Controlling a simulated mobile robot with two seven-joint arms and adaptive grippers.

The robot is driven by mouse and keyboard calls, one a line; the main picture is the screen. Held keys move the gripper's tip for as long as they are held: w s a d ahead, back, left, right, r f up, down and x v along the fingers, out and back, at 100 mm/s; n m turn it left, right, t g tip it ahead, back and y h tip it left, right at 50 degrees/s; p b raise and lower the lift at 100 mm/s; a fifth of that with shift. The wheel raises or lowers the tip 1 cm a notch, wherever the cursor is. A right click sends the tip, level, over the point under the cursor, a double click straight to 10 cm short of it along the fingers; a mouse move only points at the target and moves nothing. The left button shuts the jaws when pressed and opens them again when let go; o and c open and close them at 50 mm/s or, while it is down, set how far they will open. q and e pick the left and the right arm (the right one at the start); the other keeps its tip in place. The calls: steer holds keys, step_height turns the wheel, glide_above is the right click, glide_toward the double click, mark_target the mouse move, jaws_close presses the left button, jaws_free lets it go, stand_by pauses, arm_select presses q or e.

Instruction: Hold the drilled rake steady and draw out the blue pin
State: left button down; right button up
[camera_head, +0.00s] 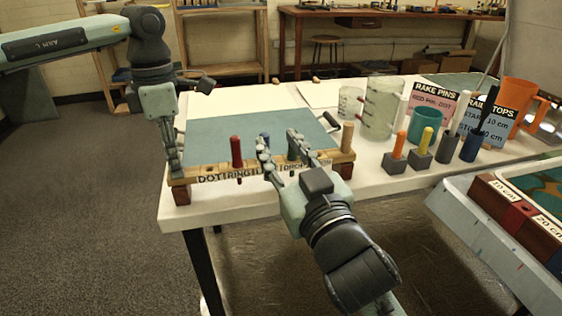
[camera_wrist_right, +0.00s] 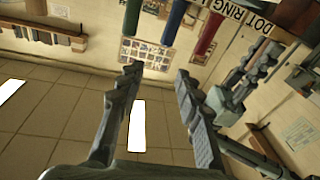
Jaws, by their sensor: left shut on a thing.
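In the right wrist view the blue pin (camera_wrist_right: 174,22) stands in the rake between a red pin (camera_wrist_right: 208,35) and a green pin (camera_wrist_right: 131,15). My right gripper (camera_head: 281,150) is open in front of the rake, its fingers (camera_wrist_right: 158,78) apart and empty. In the head view its fingers partly hide the middle pins, so I cannot clearly tell the blue one.
A tan pin (camera_head: 347,137) stands at the rake's right end. To the right are several pins in dark holders (camera_head: 395,164), a clear jug (camera_head: 381,108), a teal cup (camera_head: 422,125) and an orange pitcher (camera_head: 520,100). Another tray (camera_head: 490,225) is at lower right.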

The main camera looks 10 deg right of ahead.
steer(key=w+a+f+g, duration=0.1)
steer(key=w+a+f, duration=0.2)
steer(key=w, duration=0.8)
steer(key=shift+w+m, duration=0.3)
steer(key=shift+m, duration=0.1)
jaws_close()
stand_by(0.4)
